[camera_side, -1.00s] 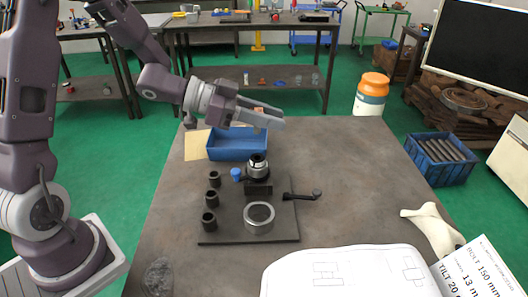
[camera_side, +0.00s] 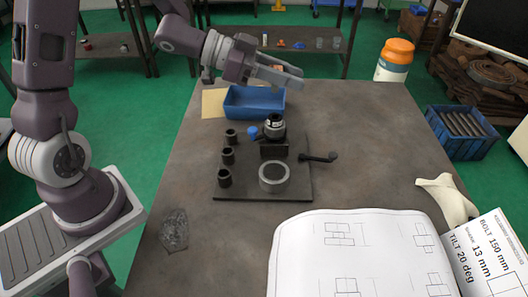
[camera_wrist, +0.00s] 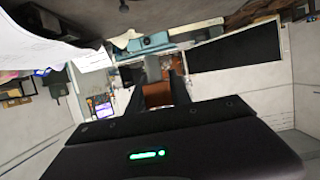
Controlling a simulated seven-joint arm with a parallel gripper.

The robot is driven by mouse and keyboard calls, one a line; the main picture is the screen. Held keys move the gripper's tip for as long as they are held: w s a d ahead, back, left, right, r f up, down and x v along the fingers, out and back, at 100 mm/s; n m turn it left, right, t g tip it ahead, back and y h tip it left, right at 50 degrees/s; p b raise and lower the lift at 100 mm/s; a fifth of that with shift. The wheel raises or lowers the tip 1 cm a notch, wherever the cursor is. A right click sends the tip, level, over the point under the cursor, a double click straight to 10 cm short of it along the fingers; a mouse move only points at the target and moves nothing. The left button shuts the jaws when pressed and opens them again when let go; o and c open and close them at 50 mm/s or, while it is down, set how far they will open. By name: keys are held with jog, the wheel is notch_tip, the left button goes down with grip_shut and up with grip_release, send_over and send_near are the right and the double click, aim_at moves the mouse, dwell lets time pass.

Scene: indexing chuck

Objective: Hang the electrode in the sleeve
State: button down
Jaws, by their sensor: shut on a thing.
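My gripper (camera_side: 298,78) is held out level above the far side of the table, over the right end of the blue tray. Its fingers are shut on a copper-brown piece, seen between them in the wrist view (camera_wrist: 158,95), which I take to be the electrode. In the side view the fingers mostly hide it. A dark fixture plate (camera_side: 300,190) lies on the table. It carries a black upright holder with a pale-marked collar (camera_side: 275,122), a grey ring (camera_side: 273,178) and three short black sleeves (camera_side: 225,178) along the left. I cannot tell which is the task's sleeve.
The blue tray (camera_side: 240,115) stands behind the fixture. A blue knob (camera_side: 253,132) and a crank handle (camera_side: 318,157) flank the holder.

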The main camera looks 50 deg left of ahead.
jog(key=s+a+f+m+g+h, duration=0.2)
jog(key=s+f+m+g, duration=0.25)
jog(key=s, duration=0.25)
jog(key=m+g+h, duration=0.1)
jog(key=g+h, duration=0.1)
send_over(238, 165)
notch_tip(238, 165, down, 2)
jog(key=shift+d, duration=0.1)
jog(key=shift+f, duration=0.1)
jog(key=shift+f, duration=2.65)
jog(key=shift+f, duration=1.65)
jog(key=c, duration=1.1)
grip_release()
